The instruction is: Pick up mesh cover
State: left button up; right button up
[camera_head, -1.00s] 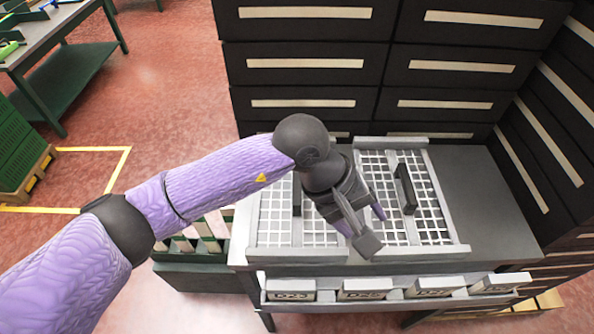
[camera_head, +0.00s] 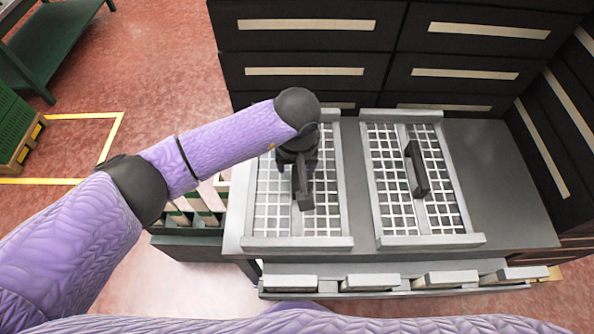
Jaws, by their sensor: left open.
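Two grey-framed mesh covers with white grids lie side by side on the metal table: the left mesh cover (camera_head: 268,218) and the right mesh cover (camera_head: 447,215). The right cover's upright black handle (camera_head: 418,168) is in plain view. My left gripper (camera_head: 298,192) is open and points down over the middle of the left mesh cover, where that cover's handle is. The gripper and wrist hide much of this handle, and I cannot tell whether the fingers touch it. My right gripper is out of view.
Black cabinets with pale label strips (camera_head: 306,25) stand behind and to the right of the table. The table's right part (camera_head: 500,190) is bare. A low rail with several small boxes (camera_head: 370,282) runs along the front. Dark green racks stand at the table's left.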

pick_arm(q)
grip_shut()
jog(key=shift+r, duration=0.15)
